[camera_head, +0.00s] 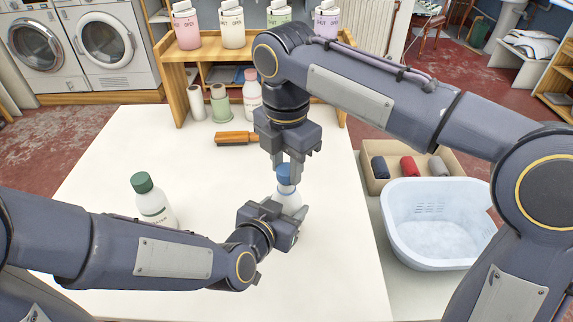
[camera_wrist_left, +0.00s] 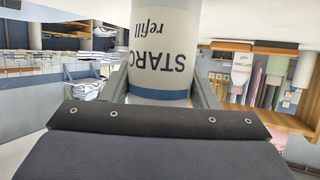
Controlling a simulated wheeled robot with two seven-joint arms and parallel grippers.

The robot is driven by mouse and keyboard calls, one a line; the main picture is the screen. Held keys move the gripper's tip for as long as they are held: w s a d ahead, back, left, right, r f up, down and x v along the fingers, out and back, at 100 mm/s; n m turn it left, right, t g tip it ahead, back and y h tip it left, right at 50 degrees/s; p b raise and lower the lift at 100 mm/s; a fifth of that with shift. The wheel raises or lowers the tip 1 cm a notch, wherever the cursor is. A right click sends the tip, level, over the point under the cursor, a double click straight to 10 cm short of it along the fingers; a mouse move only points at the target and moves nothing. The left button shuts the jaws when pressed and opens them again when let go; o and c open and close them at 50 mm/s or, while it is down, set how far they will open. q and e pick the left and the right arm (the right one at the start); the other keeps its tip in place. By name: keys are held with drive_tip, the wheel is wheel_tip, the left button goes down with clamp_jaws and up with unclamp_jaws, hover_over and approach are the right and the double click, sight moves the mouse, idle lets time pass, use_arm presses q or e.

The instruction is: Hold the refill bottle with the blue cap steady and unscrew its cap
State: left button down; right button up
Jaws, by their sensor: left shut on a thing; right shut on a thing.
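The refill bottle (camera_head: 290,199) is white with a blue cap (camera_head: 284,173) and stands upright on the white table. My left gripper (camera_head: 290,215) is shut on the bottle's body from the side. In the left wrist view, the bottle (camera_wrist_left: 163,45) fills the space between the fingers, with "STARCH refill" lettering partly visible and upside down. My right gripper (camera_head: 288,160) comes from above and is shut on the blue cap. The cap is partly hidden by its fingers, and I cannot tell whether it has turned.
A white bottle with a green cap (camera_head: 154,202) stands at the left on the white table (camera_head: 110,150). A wooden-handled brush (camera_head: 236,138) lies near the back. A wooden shelf (camera_head: 176,75) holds several bottles. A light blue basket (camera_head: 436,225) and a box of rolled cloths (camera_head: 450,160) are at right.

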sight(287, 169)
drive_tip(key=shift+r, duration=2)
use_arm(q)
drive_tip(key=shift+c, duration=2.2)
unclamp_jaws()
